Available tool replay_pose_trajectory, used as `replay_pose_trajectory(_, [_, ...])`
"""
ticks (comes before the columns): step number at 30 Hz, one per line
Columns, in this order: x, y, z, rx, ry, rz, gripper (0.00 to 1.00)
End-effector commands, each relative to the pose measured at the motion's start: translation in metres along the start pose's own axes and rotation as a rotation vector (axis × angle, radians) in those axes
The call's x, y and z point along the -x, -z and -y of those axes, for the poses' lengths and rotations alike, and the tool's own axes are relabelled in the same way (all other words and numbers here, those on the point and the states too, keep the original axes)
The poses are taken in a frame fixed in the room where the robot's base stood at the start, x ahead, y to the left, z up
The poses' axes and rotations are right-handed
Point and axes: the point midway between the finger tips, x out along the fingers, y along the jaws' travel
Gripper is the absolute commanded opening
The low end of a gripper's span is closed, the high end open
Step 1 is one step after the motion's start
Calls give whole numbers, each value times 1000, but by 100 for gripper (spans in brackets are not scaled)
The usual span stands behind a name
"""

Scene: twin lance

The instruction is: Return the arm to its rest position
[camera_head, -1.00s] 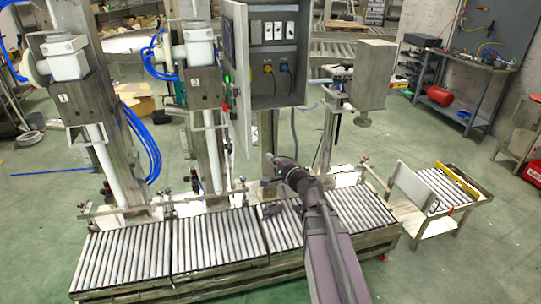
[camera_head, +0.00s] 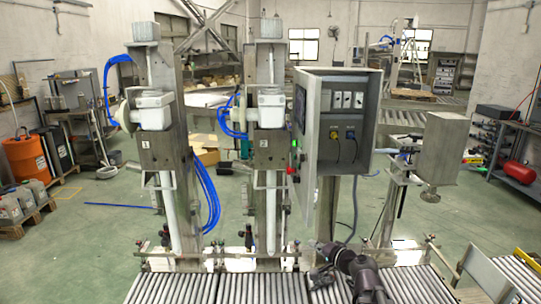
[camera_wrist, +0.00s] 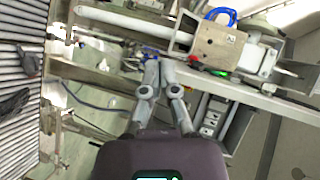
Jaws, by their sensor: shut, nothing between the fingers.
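In the wrist view, my gripper (camera_wrist: 158,62) has its two grey fingers brought together at the tips, with nothing between them. In the head view, my dark arm (camera_head: 362,270) is at the bottom, right of centre, over the roller conveyor (camera_head: 245,288). My gripper shows there only as a small dark shape and its fingers cannot be made out. The lower part of the arm is cut off by the frame.
Two filling columns (camera_head: 160,110) (camera_head: 270,110) with blue hoses stand behind the conveyor. An open control cabinet (camera_head: 345,125) rises behind my arm. A box-shaped head (camera_head: 440,150) on a stand is to its right.

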Motion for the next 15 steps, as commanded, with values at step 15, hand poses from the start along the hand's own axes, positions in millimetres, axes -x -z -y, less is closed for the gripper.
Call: replay_pose_trajectory(15, [27, -96, -84, 398, -512, 460, 0])
